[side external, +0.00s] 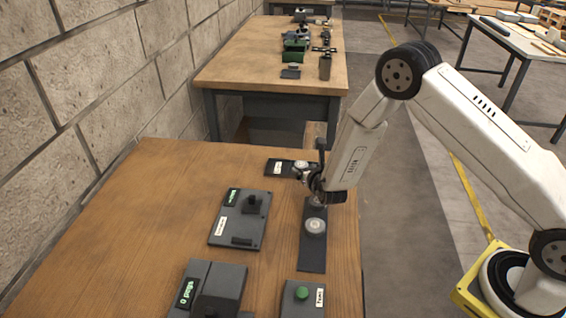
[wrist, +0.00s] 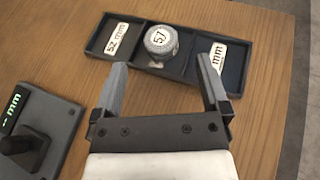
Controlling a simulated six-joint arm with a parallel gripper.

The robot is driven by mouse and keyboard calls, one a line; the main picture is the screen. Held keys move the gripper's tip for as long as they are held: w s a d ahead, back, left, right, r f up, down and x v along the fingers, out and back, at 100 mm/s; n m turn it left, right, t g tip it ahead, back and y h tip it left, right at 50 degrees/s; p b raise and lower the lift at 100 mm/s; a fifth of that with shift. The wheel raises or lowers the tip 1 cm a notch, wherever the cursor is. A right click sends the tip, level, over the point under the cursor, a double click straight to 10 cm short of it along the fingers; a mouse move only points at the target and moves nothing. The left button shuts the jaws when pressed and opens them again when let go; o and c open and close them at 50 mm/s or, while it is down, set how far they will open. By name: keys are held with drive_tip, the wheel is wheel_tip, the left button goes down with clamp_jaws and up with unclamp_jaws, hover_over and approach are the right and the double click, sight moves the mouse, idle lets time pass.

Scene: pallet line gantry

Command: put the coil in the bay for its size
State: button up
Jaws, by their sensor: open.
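A round grey coil (wrist: 160,41) marked "57" sits in the middle bay of a dark three-bay tray (wrist: 107,28). The left bay has a label (wrist: 117,38) reading "52 mm". The right bay's label (wrist: 217,56) ends in "mm", its number unreadable. A white patch shows beside the coil in the middle bay, mostly covered. My gripper (wrist: 162,66) is open and empty, its fingers pointing at the tray with the coil beyond and between them. In the side view my gripper (side external: 312,174) hangs beside the tray (side external: 270,170).
Another round grey piece (side external: 316,226) lies on a dark strip (side external: 312,255). A gauge with a green display (side external: 240,222) stands left of it. Nearer are another display unit (side external: 210,288) and a green button box (side external: 303,293). The table's left part is clear; a wall bounds it.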

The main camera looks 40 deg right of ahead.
drive_tip(key=shift+v, duration=2.95)
drive_tip(key=shift+s+d+r+m+g+h, duration=0.15)
drive_tip(key=shift+d+r+m+g+h, duration=0.15)
drive_tip(key=shift+d+m+h, duration=0.15)
drive_tip(key=s+d+r+m+g+h, duration=0.3)
drive_tip(key=s+d+r+m+g, duration=0.2)
drive_tip(key=s+d+m+g, duration=0.5)
drive_tip(key=s+a+r+m+y, duration=0.3)
drive_tip(key=s+a+m+y, duration=0.1)
drive_tip(key=m, duration=0.6)
drive_tip(key=s+a+r+m+y, duration=0.2)
drive_tip(key=s+a+m+y, duration=0.3)
drive_tip(key=m, duration=0.5)
drive_tip(key=shift+s+a+r+m+t, duration=0.35)
drive_tip(key=shift+s+a, duration=0.4)
drive_tip(key=shift+a, duration=0.25)
